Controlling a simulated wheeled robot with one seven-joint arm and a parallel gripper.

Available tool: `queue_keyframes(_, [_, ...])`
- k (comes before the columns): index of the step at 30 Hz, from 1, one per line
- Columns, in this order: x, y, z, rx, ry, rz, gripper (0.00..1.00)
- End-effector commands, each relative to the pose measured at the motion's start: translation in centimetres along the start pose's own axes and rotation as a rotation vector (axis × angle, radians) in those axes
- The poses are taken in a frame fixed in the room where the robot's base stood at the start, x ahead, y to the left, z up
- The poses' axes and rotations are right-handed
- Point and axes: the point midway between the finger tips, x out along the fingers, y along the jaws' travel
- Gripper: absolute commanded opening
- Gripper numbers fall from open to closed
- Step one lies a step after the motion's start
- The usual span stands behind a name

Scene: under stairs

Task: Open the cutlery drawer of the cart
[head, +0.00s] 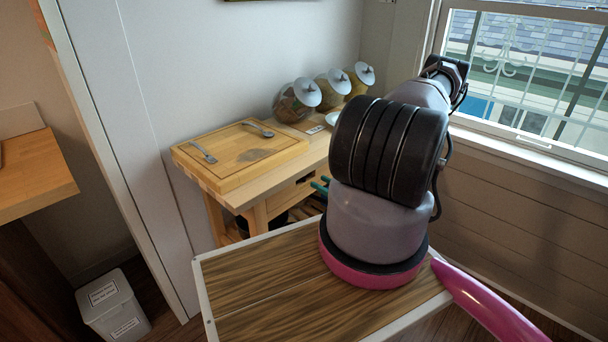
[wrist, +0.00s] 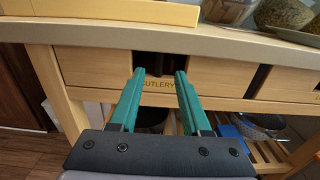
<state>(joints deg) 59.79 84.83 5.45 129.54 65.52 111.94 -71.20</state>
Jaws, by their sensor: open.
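The wooden cart (head: 262,187) stands against the wall in the head view. Its cutlery drawer (wrist: 85,68) fills the middle of the wrist view, with a pale wood front, a CUTLERY label and a dark cut-out at its top edge. The drawer front looks flush with the cart frame, so it appears shut. My gripper (wrist: 160,73) is open and empty, its two teal fingers pointing at the drawer front around the cut-out and label. I cannot tell whether the fingertips touch it. In the head view the teal fingers (head: 321,186) show beside the drawer front, partly behind my arm.
A cutting board (head: 225,165) with a spoon (head: 258,129) and fork (head: 203,152) lies on the cart, with tilted jars (head: 296,100) behind. A second drawer (wrist: 292,82) is to the right. Pots (wrist: 262,124) stand below. A white bin (head: 112,306) is at lower left.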

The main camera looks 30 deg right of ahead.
Motion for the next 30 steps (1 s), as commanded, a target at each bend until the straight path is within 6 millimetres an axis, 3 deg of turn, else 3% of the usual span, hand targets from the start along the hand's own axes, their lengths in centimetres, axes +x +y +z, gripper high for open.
queue_keyframes(6, [4.4,0.1,0.1,-0.002,-0.001,0.006,0.47])
queue_keyframes(12, [7.3,0.1,0.1,-0.002,0.000,0.005,0.47])
queue_keyframes(18, [8.5,0.1,0.1,-0.001,0.000,0.003,0.47])
queue_keyframes(25, [8.5,0.1,0.1,0.000,0.000,0.003,0.47])
queue_keyframes(26, [8.5,0.1,0.1,0.000,0.000,0.003,0.44])
queue_keyframes(29, [8.5,0.1,0.1,0.000,0.000,0.003,0.05])
queue_keyframes(30, [8.5,0.1,0.1,0.000,0.000,0.003,0.00])
